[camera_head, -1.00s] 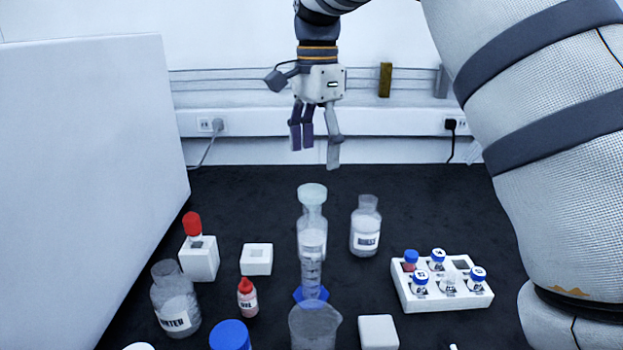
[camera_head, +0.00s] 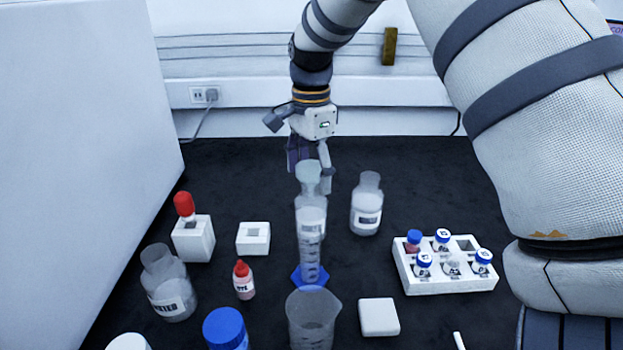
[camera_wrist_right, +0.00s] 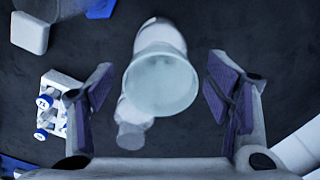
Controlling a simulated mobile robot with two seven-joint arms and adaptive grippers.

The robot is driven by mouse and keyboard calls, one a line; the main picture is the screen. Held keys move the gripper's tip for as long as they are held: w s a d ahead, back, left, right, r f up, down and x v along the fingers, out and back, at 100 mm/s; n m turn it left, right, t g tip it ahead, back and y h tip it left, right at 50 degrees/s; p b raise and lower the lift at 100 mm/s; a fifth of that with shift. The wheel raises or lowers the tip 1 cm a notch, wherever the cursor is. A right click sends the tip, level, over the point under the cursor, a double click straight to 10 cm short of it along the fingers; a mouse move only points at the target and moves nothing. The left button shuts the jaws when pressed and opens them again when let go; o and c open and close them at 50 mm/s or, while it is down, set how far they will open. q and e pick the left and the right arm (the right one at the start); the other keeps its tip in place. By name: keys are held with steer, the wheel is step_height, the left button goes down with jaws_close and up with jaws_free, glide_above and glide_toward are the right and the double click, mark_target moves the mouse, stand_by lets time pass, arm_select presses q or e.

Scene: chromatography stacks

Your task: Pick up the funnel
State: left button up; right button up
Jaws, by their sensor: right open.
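The funnel (camera_head: 309,174) is a pale greenish, translucent wide-mouthed cup. It sits upright at the top of a clear vessel stack in the middle of the table, with a graduated cylinder (camera_head: 309,262) on a blue foot showing in line below it. My right gripper (camera_head: 310,163) is open at the height of the funnel, beside or just behind it. In the right wrist view, the funnel's round mouth (camera_wrist_right: 162,84) lies between the two spread fingers (camera_wrist_right: 157,92), with gaps at both sides. My left gripper is not in view.
A clear labelled bottle (camera_head: 367,208) stands close right of the stack. A beaker (camera_head: 312,322) stands in front. A white vial rack (camera_head: 450,285) is at right; a red-capped dropper in a white block (camera_head: 193,240) and a labelled bottle (camera_head: 168,290) are at left. A pale panel (camera_head: 90,150) borders the left.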

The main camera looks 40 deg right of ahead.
steer(key=c, duration=1.1)
steer(key=shift+c, duration=0.2)
